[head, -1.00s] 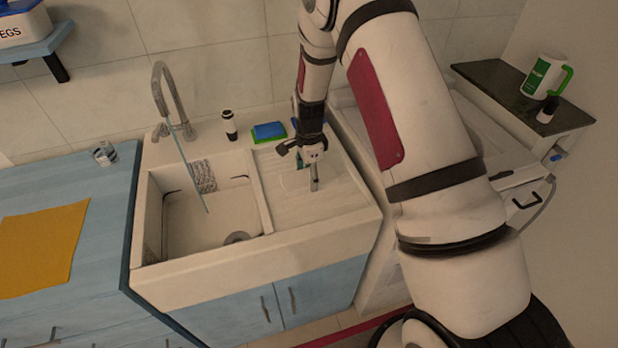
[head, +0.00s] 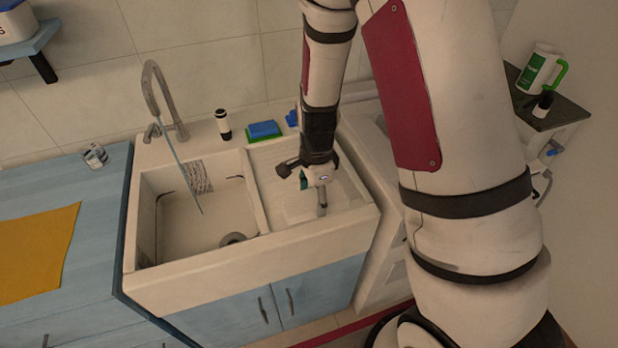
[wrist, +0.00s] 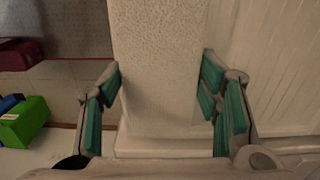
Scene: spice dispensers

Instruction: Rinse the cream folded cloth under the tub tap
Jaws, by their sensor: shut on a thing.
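The cream folded cloth (wrist: 158,60) fills the middle of the wrist view, a pale, rough-textured slab. My gripper (wrist: 160,90) is shut on it, with teal finger pads at both sides. In the head view my gripper (head: 314,196) is low over the ribbed right part of the tub (head: 240,262); the cloth is hard to tell from the pale surface there. The tub tap (head: 160,95) curves over the left basin, and a thin stream of water (head: 185,175) runs from it. The cloth is apart from the stream.
A divider (head: 256,195) separates the basin from the ribbed part. A dark bottle (head: 223,125) and a blue-green sponge (head: 264,130) stand on the back ledge. A patterned patch (head: 200,177) shows on the basin's back wall. A blue counter (head: 95,200) with an orange cloth (head: 35,250) is at left.

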